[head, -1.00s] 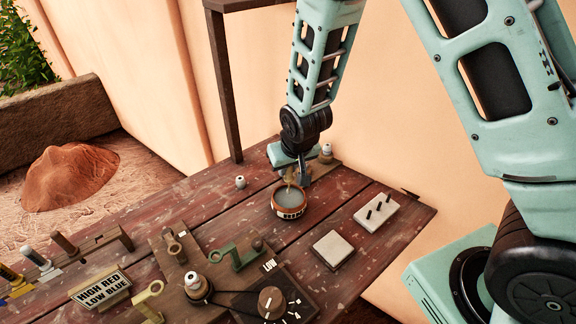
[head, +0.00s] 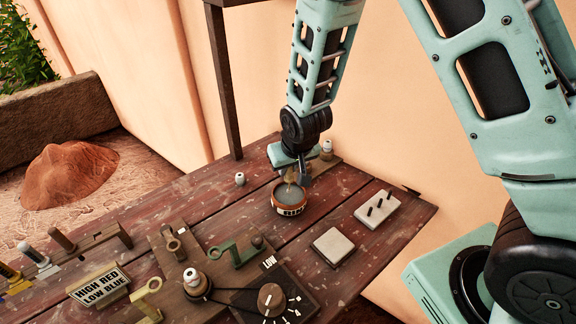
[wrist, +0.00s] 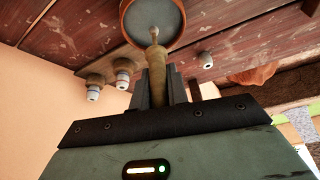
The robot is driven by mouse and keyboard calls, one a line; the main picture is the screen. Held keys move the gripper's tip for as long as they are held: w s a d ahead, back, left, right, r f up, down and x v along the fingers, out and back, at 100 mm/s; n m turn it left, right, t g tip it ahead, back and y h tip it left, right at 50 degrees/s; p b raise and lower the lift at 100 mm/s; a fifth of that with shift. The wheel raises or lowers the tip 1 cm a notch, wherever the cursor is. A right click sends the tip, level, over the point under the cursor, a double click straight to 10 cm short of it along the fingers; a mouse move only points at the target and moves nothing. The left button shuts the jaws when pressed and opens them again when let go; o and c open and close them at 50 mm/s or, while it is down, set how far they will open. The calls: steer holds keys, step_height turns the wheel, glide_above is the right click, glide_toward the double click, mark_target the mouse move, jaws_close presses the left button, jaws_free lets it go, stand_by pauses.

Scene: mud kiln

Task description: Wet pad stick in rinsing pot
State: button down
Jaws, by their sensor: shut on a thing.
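The rinsing pot (head: 289,208) is a round reddish-brown bowl with a pale lettered label and grey liquid inside, standing on the wooden table. It also shows at the top of the wrist view (wrist: 178,38). My gripper (head: 296,176) is above the pot's far rim. In the wrist view my gripper (wrist: 158,92) is shut on the pad stick (wrist: 156,62), a tan stick with a small rounded pale tip. The tip overlaps the pot's liquid in that view. I cannot tell for sure how deep it is in the liquid.
A grey square block (head: 333,246) and a pale block with dark pegs (head: 378,208) lie to the right. A small white-topped bottle (head: 240,179) stands left of the pot. A sign (head: 100,288), brackets and a dial (head: 271,298) crowd the front. A dark post (head: 225,85) rises behind.

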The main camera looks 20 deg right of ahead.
steer(key=shift+f+b, duration=0.75)
steer(key=shift+f, duration=0.4)
steer(key=shift+r, duration=0.15)
stand_by(0.5)
steer(key=shift+r+p, duration=2.85)
steer(key=shift+r, duration=0.6)
steer(key=shift+f, duration=0.1)
